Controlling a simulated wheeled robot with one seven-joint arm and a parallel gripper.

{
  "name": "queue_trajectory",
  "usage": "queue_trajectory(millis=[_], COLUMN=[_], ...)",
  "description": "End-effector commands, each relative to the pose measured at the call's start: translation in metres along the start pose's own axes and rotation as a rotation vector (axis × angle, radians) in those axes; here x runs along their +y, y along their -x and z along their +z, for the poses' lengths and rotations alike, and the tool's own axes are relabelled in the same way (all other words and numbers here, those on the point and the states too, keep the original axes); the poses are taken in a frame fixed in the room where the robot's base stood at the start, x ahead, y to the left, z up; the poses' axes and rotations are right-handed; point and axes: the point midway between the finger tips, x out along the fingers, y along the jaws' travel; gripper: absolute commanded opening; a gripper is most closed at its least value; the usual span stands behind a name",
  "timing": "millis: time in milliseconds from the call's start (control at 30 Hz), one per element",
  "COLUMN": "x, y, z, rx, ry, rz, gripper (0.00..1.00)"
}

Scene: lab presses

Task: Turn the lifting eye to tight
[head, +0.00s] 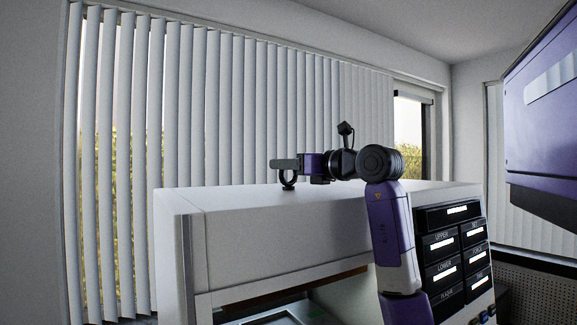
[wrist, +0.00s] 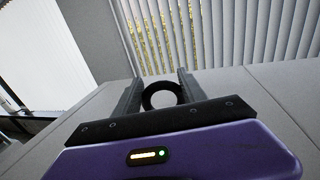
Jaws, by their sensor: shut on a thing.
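The lifting eye (head: 287,181) is a dark ring standing on the top of the white press cabinet (head: 255,222). In the wrist view the ring (wrist: 147,97) sits between the two fingers of my gripper (wrist: 160,92). In the head view my gripper (head: 287,165) reaches in from the right, level with the cabinet top, its fingers at the eye. My gripper is shut on the eye. The lower part of the eye and its thread are hidden, so I cannot tell how far it is screwed in.
The cabinet's front right has a panel of dark labelled displays (head: 455,250). A purple and dark box (head: 545,110) hangs at the upper right. Vertical blinds (head: 230,110) cover the window behind. The cabinet top around the eye looks clear.

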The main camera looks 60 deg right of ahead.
Motion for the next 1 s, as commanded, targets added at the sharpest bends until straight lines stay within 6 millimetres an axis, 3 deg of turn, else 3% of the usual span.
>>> queue_trajectory(millis=[400,800,833,1000], x=[0.0,-0.0007,-0.0007,-0.0005], y=[-0.0003,-0.0002,-0.0002,-0.0001], z=[-0.0038,-0.0037,-0.0038,-0.0026], rx=[0.005,0.007,0.007,0.004], ry=[0.0,-0.002,-0.002,-0.001], rz=[-0.243,-0.266,-0.266,-0.265], gripper=[0.08,0.08,0.54,0.57])
